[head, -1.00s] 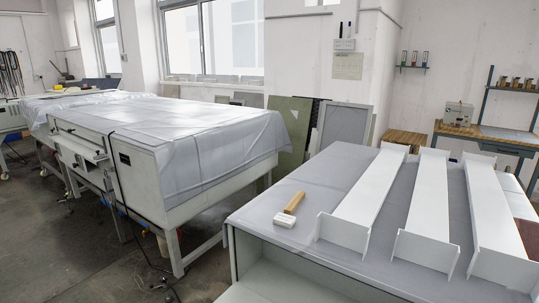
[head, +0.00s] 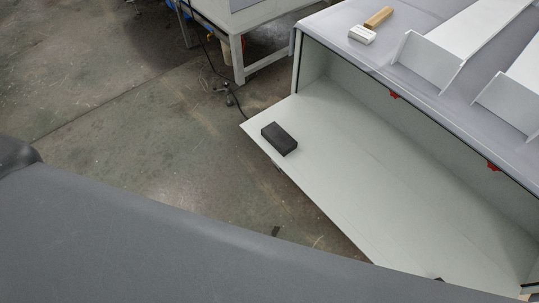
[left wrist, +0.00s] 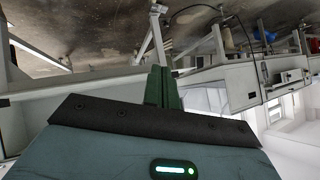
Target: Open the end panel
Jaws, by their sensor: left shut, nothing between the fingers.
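In the head view, a pale end panel (head: 370,190) is folded out from the open front of a grey-topped cabinet (head: 435,75). It lies roughly flat, with the cabinet's inside showing behind it. A black block (head: 279,139) rests near its far left corner. My left gripper (left wrist: 163,86) shows only in the left wrist view. Its dark green fingers are together with nothing between them, and the panel cannot be made out clearly there. My right gripper is in neither view.
Another machine's leg (head: 238,60) stands behind.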

